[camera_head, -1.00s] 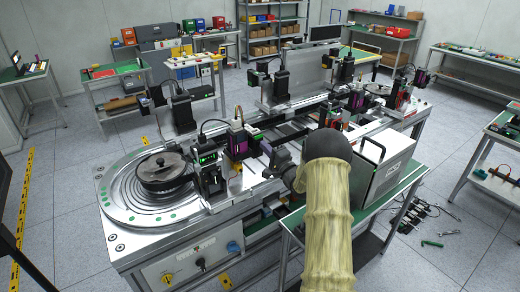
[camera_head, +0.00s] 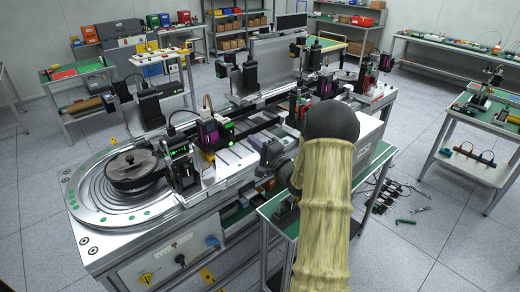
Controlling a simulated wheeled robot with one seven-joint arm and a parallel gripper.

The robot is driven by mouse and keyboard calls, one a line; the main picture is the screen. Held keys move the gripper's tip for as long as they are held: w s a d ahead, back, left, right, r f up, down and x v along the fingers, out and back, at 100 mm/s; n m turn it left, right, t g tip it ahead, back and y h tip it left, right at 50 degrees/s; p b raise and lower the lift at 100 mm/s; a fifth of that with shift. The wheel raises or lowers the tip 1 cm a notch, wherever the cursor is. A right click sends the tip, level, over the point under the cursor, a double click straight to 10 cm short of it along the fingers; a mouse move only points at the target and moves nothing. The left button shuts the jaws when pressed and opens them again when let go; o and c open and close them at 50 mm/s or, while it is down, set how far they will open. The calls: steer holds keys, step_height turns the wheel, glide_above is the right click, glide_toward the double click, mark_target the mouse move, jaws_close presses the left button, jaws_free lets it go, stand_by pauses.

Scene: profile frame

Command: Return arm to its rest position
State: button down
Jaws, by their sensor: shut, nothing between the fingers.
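My arm, in a pale yellow sleeve with a dark round joint, rises from the bottom of the head view. Its dark grey end, with my gripper (camera_head: 268,158), points left and away over the front edge of the machine bench (camera_head: 150,240). The gripper is small and partly hidden by the arm; it looks shut and holds nothing that I can see.
A round feeder (camera_head: 135,168) with a dark lid sits at the bench's left end. Several dark, purple and green units (camera_head: 212,132) stand close behind my gripper. A green-topped side table (camera_head: 380,160) lies beside my arm. Floor at right is largely open, with scattered tools (camera_head: 390,195).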

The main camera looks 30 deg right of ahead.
steer(key=s+a+f+n+g+h, duration=0.2)
steer(key=s+a+f+n+g, duration=0.2)
steer(key=s+a+n+g, duration=0.3)
steer(key=s+a+f+n+g+h, duration=0.2)
steer(key=s+a+n+g, duration=0.6)
steer(key=s+a, duration=0.5)
steer(key=s+f+g, duration=0.1)
steer(key=s+g, duration=0.1)
steer(key=s, duration=0.5)
steer(key=shift+s+f+h, duration=0.3)
steer(key=shift+s+f, duration=0.05)
steer(key=shift+s, duration=0.05)
steer(key=shift+a, duration=0.1)
stand_by(0.4)
